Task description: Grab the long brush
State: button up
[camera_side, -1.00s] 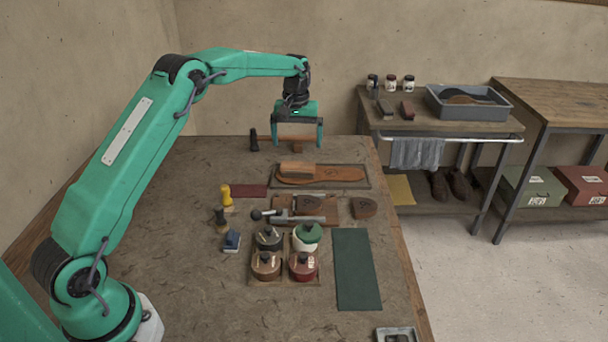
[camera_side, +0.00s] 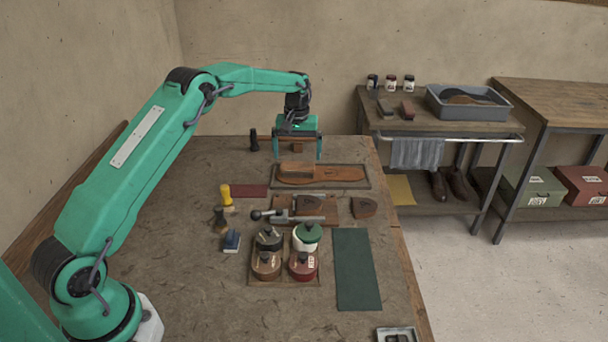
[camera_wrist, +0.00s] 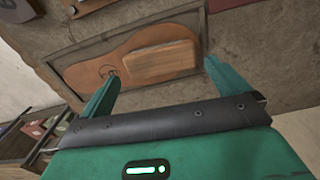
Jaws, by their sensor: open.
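An oblong wooden block (camera_side: 297,168), which looks like the long brush, lies on a brown leather sole (camera_side: 340,174) in a shallow dark tray (camera_side: 369,181). No bristles show, so I cannot be sure of it. In the wrist view the block (camera_wrist: 158,62) lies across the sole (camera_wrist: 95,75), between and beyond my fingertips. My gripper (camera_side: 297,157) is open and empty, pointing down, close above or just behind the block. Its fingers (camera_wrist: 161,72) stand apart on either side.
A dark upright tool (camera_side: 254,140) stands left of my gripper. In front are a wooden board with a metal tool (camera_side: 297,219), several lidded jars (camera_side: 268,239), a yellow-handled tool (camera_side: 226,194) and a green mat (camera_side: 357,270). Bare tabletop lies at left.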

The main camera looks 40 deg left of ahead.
aim_at(298, 164)
jog(key=shift+f, duration=2.6)
jog(key=c, duration=0.6)
